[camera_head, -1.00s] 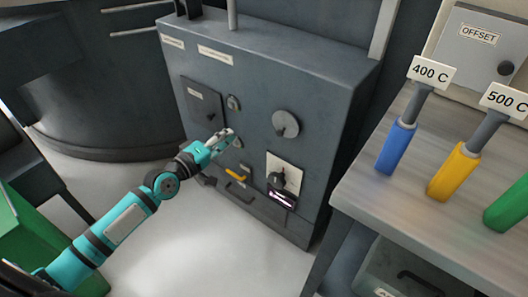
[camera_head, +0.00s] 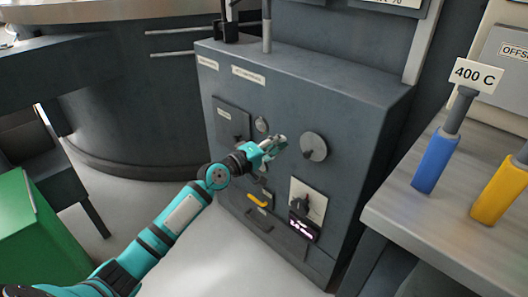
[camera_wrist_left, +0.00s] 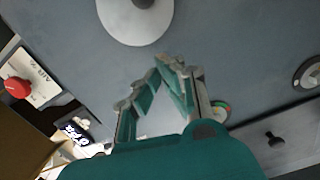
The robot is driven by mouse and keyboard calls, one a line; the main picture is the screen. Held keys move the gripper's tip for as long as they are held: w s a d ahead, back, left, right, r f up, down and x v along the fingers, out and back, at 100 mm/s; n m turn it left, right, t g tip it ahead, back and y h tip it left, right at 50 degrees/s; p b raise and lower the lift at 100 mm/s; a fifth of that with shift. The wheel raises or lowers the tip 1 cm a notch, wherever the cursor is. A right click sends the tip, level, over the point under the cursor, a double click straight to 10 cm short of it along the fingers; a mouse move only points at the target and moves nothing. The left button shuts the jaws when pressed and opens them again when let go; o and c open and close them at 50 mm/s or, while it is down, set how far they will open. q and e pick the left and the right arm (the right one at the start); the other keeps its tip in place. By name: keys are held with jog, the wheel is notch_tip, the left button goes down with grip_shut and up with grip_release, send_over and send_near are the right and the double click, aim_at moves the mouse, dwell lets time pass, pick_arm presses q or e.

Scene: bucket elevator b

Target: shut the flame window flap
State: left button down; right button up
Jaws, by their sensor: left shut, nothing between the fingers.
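The front of a grey cabinet (camera_head: 330,210) carries several fittings, and I cannot tell for certain which one is the flame window flap. A round grey disc (camera_head: 313,147) with a central knob sits right of my left gripper (camera_head: 280,142); it also shows at the top of the left wrist view (camera_wrist_left: 135,18). A small round fitting (camera_head: 261,124) is up and left of the gripper. In the wrist view a small coloured round piece (camera_wrist_left: 221,112) is partly hidden behind the right finger. My left gripper is shut and empty, apart from the disc. My right gripper is out of view.
A square panel with a knob (camera_head: 231,121) is on the cabinet's left. A workbench (camera_head: 440,215) with blue and yellow handled tools stands right. A green box (camera_head: 30,225) is left.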

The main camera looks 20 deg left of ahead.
aim_at(306, 146)
pick_arm(q)
jog(key=d, duration=0.1)
jog(key=d+p, duration=0.1)
jog(key=d, duration=0.1)
jog(key=shift+s+d+f, duration=0.1)
jog(key=shift+d+f, duration=0.1)
jog(key=shift+f, duration=0.1)
jog(key=shift+d+f, duration=0.2)
jog(key=shift+d, duration=0.1)
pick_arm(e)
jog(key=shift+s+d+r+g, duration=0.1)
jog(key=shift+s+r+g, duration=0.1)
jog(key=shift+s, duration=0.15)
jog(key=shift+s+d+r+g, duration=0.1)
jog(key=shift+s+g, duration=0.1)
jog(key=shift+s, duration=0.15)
pick_arm(q)
jog(key=shift+d, duration=0.1)
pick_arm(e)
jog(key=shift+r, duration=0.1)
pick_arm(q)
jog(key=shift+s+d+n+p, duration=0.15)
jog(key=shift+d+n+p, duration=0.25)
jog(key=shift+p, duration=0.15)
jog(key=shift+d+f, duration=0.15)
jog(key=shift+f, duration=0.1)
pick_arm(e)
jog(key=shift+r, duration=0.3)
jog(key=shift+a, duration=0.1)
